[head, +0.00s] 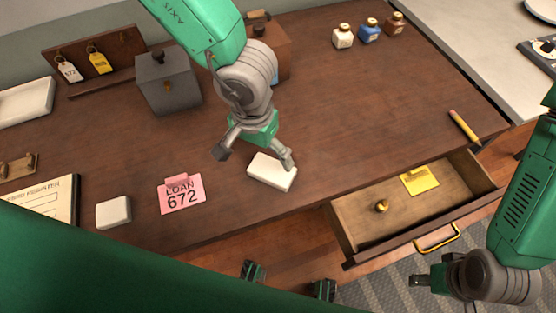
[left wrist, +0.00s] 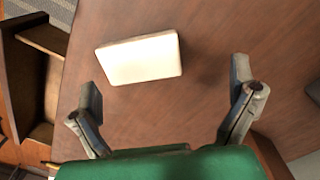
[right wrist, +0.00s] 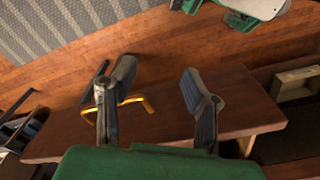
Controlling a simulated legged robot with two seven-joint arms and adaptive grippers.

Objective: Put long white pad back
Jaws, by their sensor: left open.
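The long white pad (head: 272,171) lies flat on the brown desk (head: 330,120), right of the pink LOAN 672 card. It also shows in the left wrist view (left wrist: 139,59), ahead of the fingers. My left gripper (head: 255,156) is open and empty just above the desk at the pad. One fingertip overlaps the pad's right end in the head view; whether it touches, I cannot tell. My left fingers (left wrist: 165,85) are wide apart in the left wrist view. My right gripper (right wrist: 157,80) is open and empty, near the open drawer's front.
A smaller white block (head: 113,212) lies left of the pink card (head: 181,194). The open drawer (head: 365,205) holds a yellow note (head: 419,179) and a brass knob-like piece (head: 382,206). A grey box (head: 168,82) and several ink bottles (head: 369,30) stand at the back.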

